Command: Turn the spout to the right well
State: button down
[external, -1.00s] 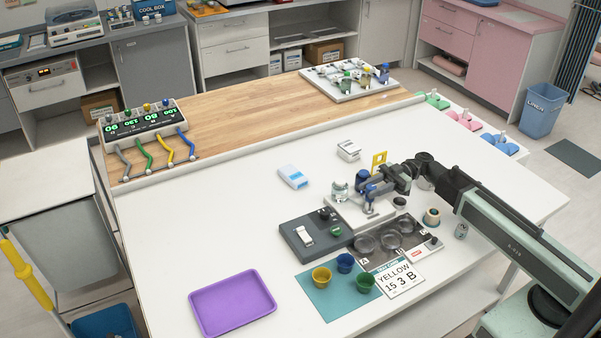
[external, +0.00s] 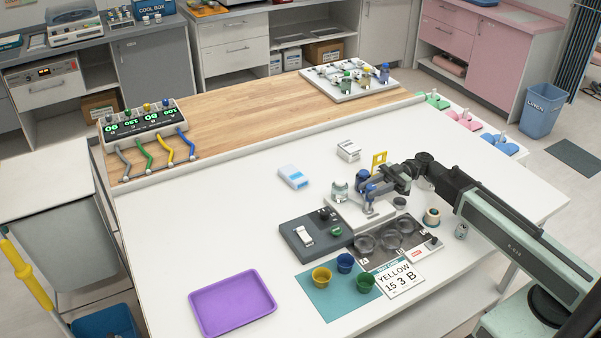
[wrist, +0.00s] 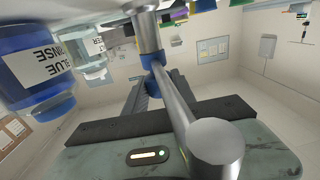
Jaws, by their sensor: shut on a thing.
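The spout (wrist: 172,100) is a grey metal tube with blue collars in the wrist view. In the external view its stand (external: 362,213) has a pale base and blue fittings. My gripper (external: 372,187) is shut on the spout by a blue collar; its dark fingers (wrist: 150,88) are close around it in the wrist view.
A grey device (external: 299,247), coloured cups on a teal mat (external: 322,304) and a card (external: 400,281) lie nearby. A blue rinse bottle (wrist: 30,75) is close in the wrist view.

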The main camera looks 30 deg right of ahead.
dwell(0.3)
jog(key=shift+s+m+t, duration=0.3)
jog(key=shift+m+t, duration=0.3)
jog(key=shift+t, duration=0.5)
jog(key=shift+w+m+t, duration=0.1)
jog(key=shift+m+t, duration=0.6)
jog(key=shift+t, duration=0.2)
jog(key=shift+w+t, duration=0.2)
jog(key=shift+t, duration=0.1)
jog(key=c, duration=1)
grip_release()
jog(key=shift+c, duration=0.2)
